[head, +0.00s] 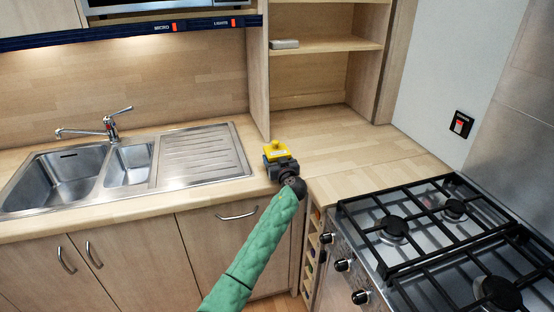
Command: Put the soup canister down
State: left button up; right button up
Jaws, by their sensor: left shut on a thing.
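The soup canister (278,149) shows as a small yellow shape with a rounded knob on top. My left gripper (280,160) is shut on it, at the front edge of the wooden counter just right of the drainer. The gripper body hides the lower part of the canister, so I cannot tell whether it touches the counter. My right gripper is not in view.
A steel sink (62,180) with a tap and drainer (200,155) lies to the left. A gas hob (425,228) with black grates stands to the right. The wooden counter (345,145) behind and right of the gripper is clear. A small pale box (285,44) sits on the shelf above.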

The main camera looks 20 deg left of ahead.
pick_arm(q)
jog(key=o, duration=1.8)
jog(key=shift+c, duration=0.2)
jog(key=shift+o, duration=1.3)
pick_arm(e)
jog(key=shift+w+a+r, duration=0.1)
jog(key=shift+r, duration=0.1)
pick_arm(q)
jog(key=shift+r, duration=0.1)
jog(key=shift+s+d, duration=0.1)
jog(key=b+v, duration=0.1)
jog(key=v, duration=0.5)
jog(key=shift+s+d+b, duration=0.15)
jog(key=shift+s+b, duration=0.05)
jog(key=shift+b, duration=0.2)
jog(key=shift+s+d, duration=0.25)
jog(key=shift+s, duration=0.1)
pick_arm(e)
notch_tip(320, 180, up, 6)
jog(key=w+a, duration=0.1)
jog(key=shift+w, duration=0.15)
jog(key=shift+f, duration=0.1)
